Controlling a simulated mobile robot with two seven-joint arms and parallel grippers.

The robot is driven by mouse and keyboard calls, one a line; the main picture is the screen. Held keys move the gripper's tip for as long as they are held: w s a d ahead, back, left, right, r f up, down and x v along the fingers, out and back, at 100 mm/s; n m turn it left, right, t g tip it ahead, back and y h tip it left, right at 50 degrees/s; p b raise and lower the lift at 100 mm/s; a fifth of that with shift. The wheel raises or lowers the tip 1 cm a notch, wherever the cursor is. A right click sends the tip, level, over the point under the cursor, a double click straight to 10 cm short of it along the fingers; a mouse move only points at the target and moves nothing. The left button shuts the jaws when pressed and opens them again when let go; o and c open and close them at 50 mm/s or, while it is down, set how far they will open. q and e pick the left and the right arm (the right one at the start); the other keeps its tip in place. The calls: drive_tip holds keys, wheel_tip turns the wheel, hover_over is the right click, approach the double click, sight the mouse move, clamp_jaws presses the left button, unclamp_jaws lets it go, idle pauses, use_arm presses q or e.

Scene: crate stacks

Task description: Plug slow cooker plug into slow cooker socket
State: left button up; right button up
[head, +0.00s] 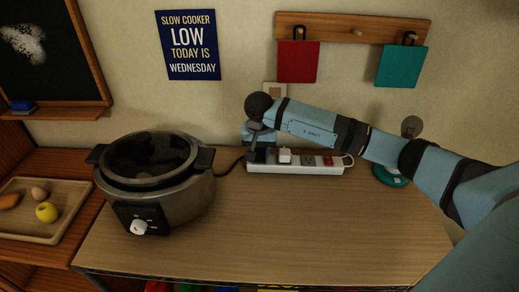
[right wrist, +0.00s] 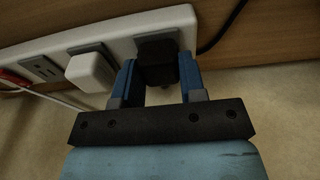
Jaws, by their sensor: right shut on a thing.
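The slow cooker (head: 155,190), dark with a glass lid and a white knob, stands on the left of the wooden counter. Its black cord (head: 230,168) runs right to the white power strip (head: 315,168) at the wall. My right gripper (head: 258,150) is at the strip's left end. In the right wrist view its blue fingers (right wrist: 158,82) are shut on the black plug (right wrist: 158,62), one on each side. The plug is at the end socket of the strip (right wrist: 20,50); its prongs are hidden, and I cannot tell how deep it sits. My left gripper is not in view.
A white plug (head: 284,155) sits beside the black one, and a red plug (head: 329,160) farther right. A teal round base (head: 390,175) stands right of the strip. A tray (head: 30,225) with food is at far left. The counter's front is clear.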

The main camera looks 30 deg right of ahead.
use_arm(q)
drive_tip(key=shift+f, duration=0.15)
use_arm(e)
drive_tip(key=shift+f, duration=0.1)
drive_tip(key=o, duration=1)
drive_tip(key=shift+c, duration=0.2)
drive_tip(key=shift+r, duration=0.45)
use_arm(q)
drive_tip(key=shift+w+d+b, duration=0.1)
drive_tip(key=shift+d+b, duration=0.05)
drive_tip(key=shift+b, duration=0.25)
use_arm(e)
wheel_tip(320, 180, up, 13)
drive_tip(key=s+a, duration=0.1)
drive_tip(key=shift+s, duration=0.15)
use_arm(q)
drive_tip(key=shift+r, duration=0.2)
